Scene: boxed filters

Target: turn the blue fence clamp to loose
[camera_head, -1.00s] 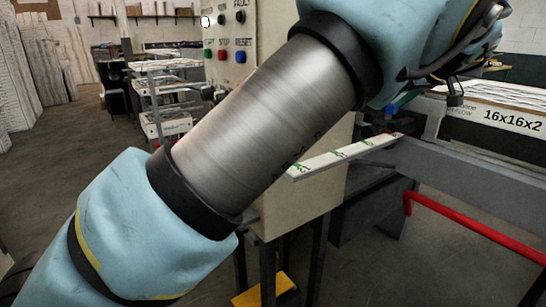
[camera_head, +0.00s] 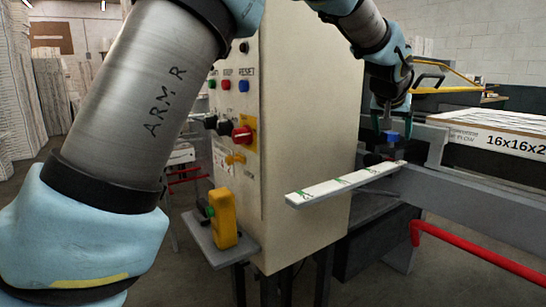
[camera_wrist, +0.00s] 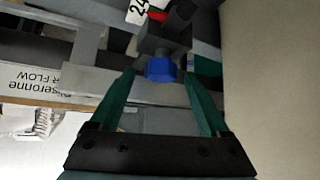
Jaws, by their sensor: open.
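The blue fence clamp (camera_head: 391,136) is a small blue knob at the near end of the conveyor rail, beside a white ruler strip. In the wrist view the blue clamp (camera_wrist: 161,69) sits on a dark block, between the lines of my fingers and near their tips. My gripper (camera_head: 386,120) points down just above the clamp in the head view. Its two green fingers are open and apart on either side in the wrist view (camera_wrist: 160,80). I cannot tell whether either finger touches the clamp.
A cream control cabinet (camera_head: 300,120) with buttons stands left of the clamp. The white strip (camera_head: 345,184) with green marks juts out below it. A box labelled 16x16x2 (camera_head: 495,135) lies on the conveyor at right. A red bar (camera_head: 470,248) runs below.

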